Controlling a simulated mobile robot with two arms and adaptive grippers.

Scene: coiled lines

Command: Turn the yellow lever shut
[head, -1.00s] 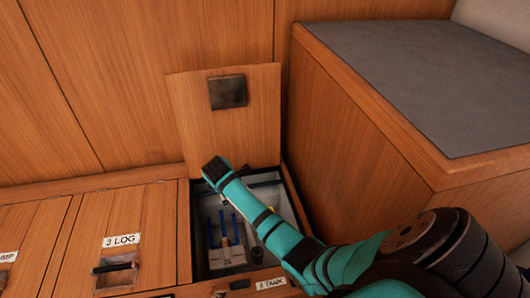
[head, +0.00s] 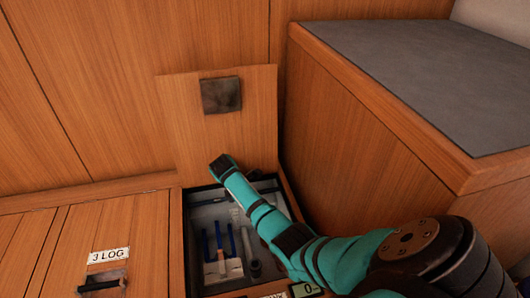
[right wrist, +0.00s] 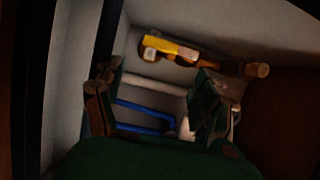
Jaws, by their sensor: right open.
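The yellow lever (right wrist: 168,46) shows in the right wrist view, beyond the fingers and above the middle. It lies nearly in line with a brass-coloured fitting (right wrist: 230,66) on its right. My right gripper (right wrist: 158,100) is open, its two fingers apart with nothing between them; the lever appears farther off, not touched. In the head view my right arm reaches over the open floor compartment (head: 188,240). There the arm hides the lever, and the right gripper's fingers do not show. My left gripper is in neither view.
The raised lid (head: 240,125) stands upright behind the compartment. Blue-handled parts (head: 220,240) stand inside; blue bars (right wrist: 145,118) show in the wrist view. A grey-topped wooden bench (head: 400,80) closes off the right side. The closed 3 LOG hatch (head: 130,230) lies left.

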